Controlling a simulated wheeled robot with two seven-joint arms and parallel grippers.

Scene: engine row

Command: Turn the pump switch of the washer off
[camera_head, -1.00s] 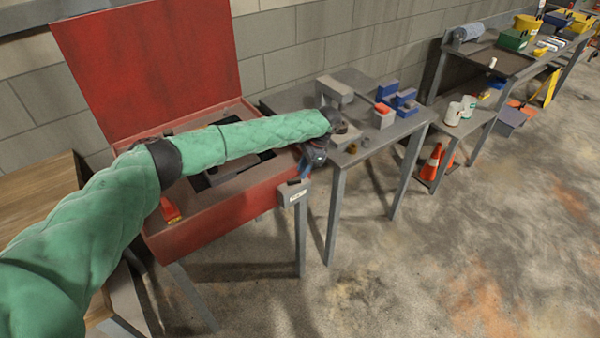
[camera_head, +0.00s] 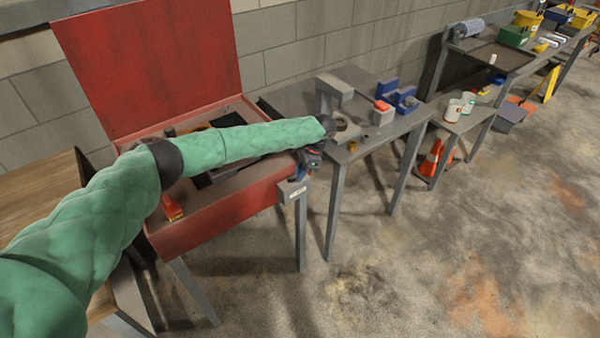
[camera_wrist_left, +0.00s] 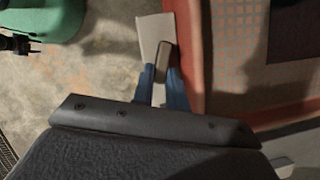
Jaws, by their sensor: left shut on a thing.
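The washer is a red box (camera_head: 215,213) on legs with its lid (camera_head: 150,65) standing open. A small grey switch box (camera_head: 291,192) is fixed to its front right corner; it also shows in the left wrist view (camera_wrist_left: 153,30). My left gripper (camera_head: 305,170) is at the top of that switch box. In the left wrist view its blue fingers (camera_wrist_left: 162,84) are shut on the brownish switch lever (camera_wrist_left: 162,60), one finger on each side. In the head view the gripper hides the lever.
A grey table (camera_head: 362,147) with a grey bracket (camera_head: 334,88) and blue blocks (camera_head: 406,99) stands close to the right of the washer. An orange cone (camera_head: 433,160) is farther right. The concrete floor in front is clear.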

